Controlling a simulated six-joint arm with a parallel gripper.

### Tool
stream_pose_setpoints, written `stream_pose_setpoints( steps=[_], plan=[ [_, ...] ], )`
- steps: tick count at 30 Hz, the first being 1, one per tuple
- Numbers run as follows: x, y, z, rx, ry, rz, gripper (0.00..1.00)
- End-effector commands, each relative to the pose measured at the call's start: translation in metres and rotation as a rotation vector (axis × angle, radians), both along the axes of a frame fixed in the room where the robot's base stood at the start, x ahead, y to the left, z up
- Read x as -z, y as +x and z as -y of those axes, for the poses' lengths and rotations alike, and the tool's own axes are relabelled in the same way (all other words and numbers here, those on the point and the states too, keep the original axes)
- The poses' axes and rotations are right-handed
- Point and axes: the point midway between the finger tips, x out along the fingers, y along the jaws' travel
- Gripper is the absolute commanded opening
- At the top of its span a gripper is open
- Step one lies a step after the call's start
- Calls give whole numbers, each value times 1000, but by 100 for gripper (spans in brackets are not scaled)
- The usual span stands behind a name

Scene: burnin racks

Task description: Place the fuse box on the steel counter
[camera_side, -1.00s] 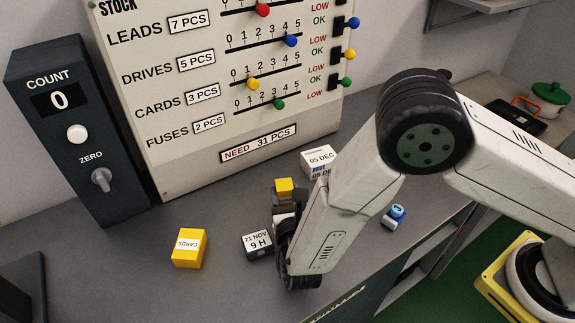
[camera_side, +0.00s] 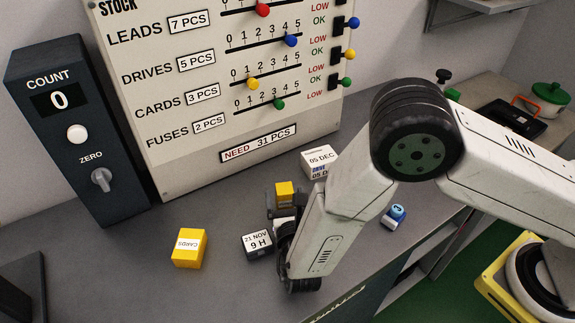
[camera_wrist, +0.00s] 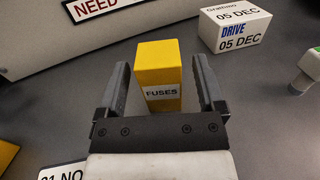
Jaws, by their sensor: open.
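The fuse box (camera_wrist: 159,78) is a yellow block with a white FUSES label. It stands upright on the grey worktop, between the two dark fingers of my gripper (camera_wrist: 160,64) in the wrist view. The fingers are open, with a visible gap on each side of the box. In the side view the top of the fuse box (camera_side: 284,188) shows past my gripper (camera_side: 284,205), and its lower part is hidden. A grey surface, which may be the steel counter (camera_side: 220,280), lies under the boxes; I cannot tell for sure.
A yellow CARDS box (camera_side: 189,248) and a dark 21 NOV box (camera_side: 258,245) stand left of my gripper. A white DRIVE box (camera_wrist: 235,27) stands behind right. A blue-topped item (camera_side: 395,215) is right. The stock board (camera_side: 200,110) rises behind.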

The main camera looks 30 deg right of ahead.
Motion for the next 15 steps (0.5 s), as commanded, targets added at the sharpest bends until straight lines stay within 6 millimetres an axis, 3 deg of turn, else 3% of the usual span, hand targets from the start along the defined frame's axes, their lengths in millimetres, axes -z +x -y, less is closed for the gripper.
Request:
stream_pose_setpoints(
  steps=[7, 15],
  plan=[
    [-3, -4, -2, -1, 0, 0, 87],
    [-3, -30, -14, -3, 0, 0, 87]
  ],
)
